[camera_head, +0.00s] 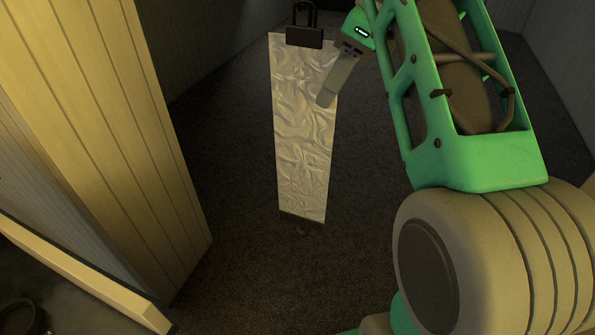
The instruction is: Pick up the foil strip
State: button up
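The foil strip (301,130) is a long, crinkled silver sheet in the upper middle of the head view. Its top end is held in a black clip (304,37) with a loop handle, and a dark band (301,217) runs along its bottom end. I cannot tell whether the strip hangs or lies flat. My gripper (327,98) is at the strip's upper right, with one grey finger overlapping its right edge in the picture. Contact is unclear. The other finger is not distinguishable, so its opening does not show.
A pale panelled block (110,130) stands on the left, with a light ledge (85,275) at lower left. Dark panelled walls (205,45) close off the back and right. The dark, speckled floor (240,280) looks clear around the strip's lower end.

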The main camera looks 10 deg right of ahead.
jog(key=shift+s+r, duration=0.15)
grip_shut()
dwell(1.3)
